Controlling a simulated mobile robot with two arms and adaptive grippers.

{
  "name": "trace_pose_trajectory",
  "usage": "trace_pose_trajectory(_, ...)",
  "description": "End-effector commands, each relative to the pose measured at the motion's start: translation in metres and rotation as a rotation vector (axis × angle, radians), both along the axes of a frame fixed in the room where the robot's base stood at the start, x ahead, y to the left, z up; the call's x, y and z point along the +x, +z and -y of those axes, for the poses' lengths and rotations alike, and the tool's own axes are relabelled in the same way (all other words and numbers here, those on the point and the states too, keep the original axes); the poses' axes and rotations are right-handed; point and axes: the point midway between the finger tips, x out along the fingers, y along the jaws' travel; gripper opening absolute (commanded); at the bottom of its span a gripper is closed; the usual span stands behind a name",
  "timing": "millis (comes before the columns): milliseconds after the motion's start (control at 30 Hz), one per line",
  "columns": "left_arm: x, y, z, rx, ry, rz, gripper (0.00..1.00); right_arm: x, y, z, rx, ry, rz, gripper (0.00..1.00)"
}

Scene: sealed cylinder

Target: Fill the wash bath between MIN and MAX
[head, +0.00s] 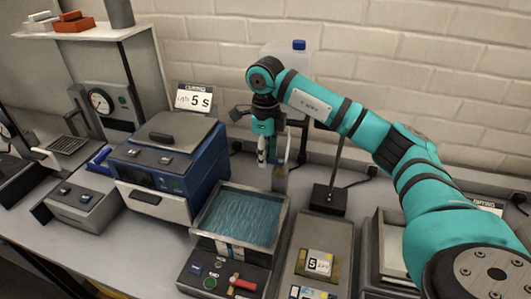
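The wash bath (282,222) is a grey rectangular tank in the middle of the head view. Blue rippled water (240,216) covers its inside, but I cannot read the level against MIN and MAX. My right gripper (266,160) hangs pointing down behind the bath's back edge, by a grey upright post (280,178). Its fingers are too small to tell whether they are open or shut. My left gripper is out of view.
A blue machine (170,165) with a sign reading 5 s stands left of the bath. A grey unit (318,250) and a black-based stand (329,198) are to its right. A pale container with a blue cap (299,45) is behind my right arm, near the brick wall.

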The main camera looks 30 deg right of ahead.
Motion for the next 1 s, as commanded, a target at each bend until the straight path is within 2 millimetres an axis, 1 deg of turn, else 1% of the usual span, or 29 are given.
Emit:
trace_pose_trajectory(167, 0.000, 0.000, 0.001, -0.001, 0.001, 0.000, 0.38, 0.001, 0.021, 0.000, 0.000, 0.001, 0.005, 0.38)
trace_pose_trajectory(500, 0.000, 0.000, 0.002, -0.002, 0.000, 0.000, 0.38, 0.001, 0.094, 0.000, 0.000, -0.001, 0.006, 0.38)
trace_pose_trajectory(600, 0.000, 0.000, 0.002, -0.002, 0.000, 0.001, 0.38, 0.001, 0.107, 0.000, -0.001, -0.001, 0.005, 0.38)
trace_pose_trajectory(700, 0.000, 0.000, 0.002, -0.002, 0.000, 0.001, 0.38, 0.001, 0.115, 0.000, -0.001, -0.002, 0.003, 0.38)
trace_pose_trajectory(800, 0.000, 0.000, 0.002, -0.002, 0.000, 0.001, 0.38, 0.001, 0.119, 0.000, 0.000, -0.002, 0.001, 0.38)
trace_pose_trajectory(1000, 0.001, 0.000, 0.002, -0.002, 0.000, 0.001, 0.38, 0.000, 0.119, 0.000, 0.001, -0.001, 0.001, 0.38)
